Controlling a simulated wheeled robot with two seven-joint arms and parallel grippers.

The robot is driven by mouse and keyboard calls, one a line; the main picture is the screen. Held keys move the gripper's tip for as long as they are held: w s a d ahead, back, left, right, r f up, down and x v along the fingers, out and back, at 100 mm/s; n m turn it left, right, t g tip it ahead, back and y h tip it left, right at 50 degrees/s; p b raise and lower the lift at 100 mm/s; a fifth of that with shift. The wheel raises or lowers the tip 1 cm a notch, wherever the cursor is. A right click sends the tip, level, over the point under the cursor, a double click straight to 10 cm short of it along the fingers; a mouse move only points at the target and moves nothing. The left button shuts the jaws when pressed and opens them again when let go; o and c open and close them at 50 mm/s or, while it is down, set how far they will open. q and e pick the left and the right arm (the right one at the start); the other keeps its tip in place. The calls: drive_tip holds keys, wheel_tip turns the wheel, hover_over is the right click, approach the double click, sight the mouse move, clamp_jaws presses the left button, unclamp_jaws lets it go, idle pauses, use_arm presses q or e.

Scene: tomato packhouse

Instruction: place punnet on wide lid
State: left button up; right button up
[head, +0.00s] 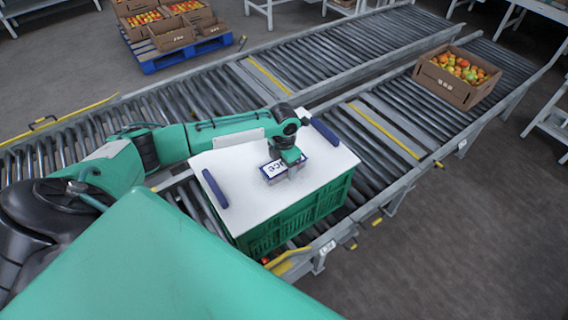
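The wide lid (235,163) is a white board with a dark blue handle at its left and another at its right. It lies on top of a green crate (300,218) on the near conveyor. A blue-edged white piece with dark lettering (271,169) shows at the lid's middle; I cannot tell whether it is a label or part of a punnet. My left gripper (288,174) points down over this piece, close to the lid. Its fingers are small and partly hidden, so their opening and any grip are unclear. No punnet is clearly recognisable. My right gripper is out of view.
A cardboard box of tomatoes (457,76) stands on the conveyor at the right. Two roller conveyors (340,51) run diagonally across the view. More boxes sit on a blue pallet (186,56) at the back left. The rollers between the crate and the tomato box are clear.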

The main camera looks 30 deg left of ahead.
use_arm(q)
drive_tip(key=shift+o, duration=0.7)
wheel_tip(320, 180, up, 12)
drive_tip(key=b, duration=0.3)
drive_tip(key=shift+r, duration=0.15)
